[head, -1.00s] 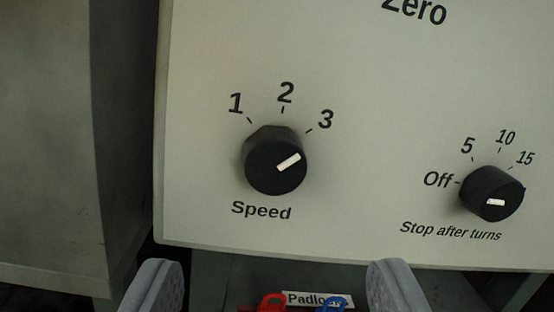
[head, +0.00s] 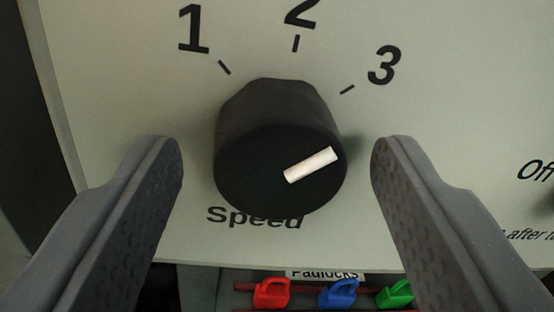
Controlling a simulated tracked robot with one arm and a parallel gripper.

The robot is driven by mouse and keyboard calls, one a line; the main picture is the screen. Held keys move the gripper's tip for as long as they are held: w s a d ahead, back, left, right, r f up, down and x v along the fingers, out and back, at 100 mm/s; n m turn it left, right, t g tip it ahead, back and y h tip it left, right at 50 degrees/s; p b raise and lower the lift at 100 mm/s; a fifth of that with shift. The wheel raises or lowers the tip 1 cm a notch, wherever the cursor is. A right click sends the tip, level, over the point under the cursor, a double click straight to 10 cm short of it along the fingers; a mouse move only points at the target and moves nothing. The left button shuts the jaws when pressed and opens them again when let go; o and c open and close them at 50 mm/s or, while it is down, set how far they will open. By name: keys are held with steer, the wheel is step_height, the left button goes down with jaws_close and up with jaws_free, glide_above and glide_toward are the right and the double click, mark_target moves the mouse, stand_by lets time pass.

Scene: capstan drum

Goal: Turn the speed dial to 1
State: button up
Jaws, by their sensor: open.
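The speed dial (head: 262,140) is a round black knob on a pale panel, in the middle of the head view. Its white pointer mark (head: 311,165) slants up and right, toward the 3 (head: 384,66). The 1 (head: 193,29) is at the upper left, and the 2 (head: 302,12) is above, partly cut off by the frame edge. My gripper (head: 277,160) is open, with one finger on each side of the knob. Gaps show between both fingers and the knob in this view. The "Speed" label is partly hidden by the knob.
Below the panel is a rack labelled "Padlocks" (head: 325,274) with a red padlock (head: 272,293), a blue padlock (head: 338,293) and a green padlock (head: 396,294). The stop-after-turns dial (head: 550,199) is only just visible at the right edge.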

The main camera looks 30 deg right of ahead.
steer(key=c, duration=1)
steer(key=shift+n+p, duration=0.3)
steer(key=shift+p, duration=0.3)
steer(key=n+p, duration=0.2)
steer(key=p, duration=0.1)
steer(key=shift+r+n+p, duration=0.1)
steer(key=shift+n+p, duration=0.25)
steer(key=shift+n, duration=0.05)
steer(key=n+p, duration=0.4)
steer(key=n, duration=0.1)
steer(key=shift+n+t, duration=0.3)
steer(key=n, duration=0.2)
steer(key=n+p, duration=0.1)
steer(key=n, duration=0.1)
steer(key=shift+s+f+n+y, duration=0.1)
steer(key=shift+f+n+y, duration=0.1)
steer(key=shift+n+y, duration=0.15)
steer(key=shift+f+n+y, duration=0.1)
steer(key=shift+n+y, duration=0.25)
steer(key=shift+n, duration=2.1)
steer(key=shift+a, duration=0.1)
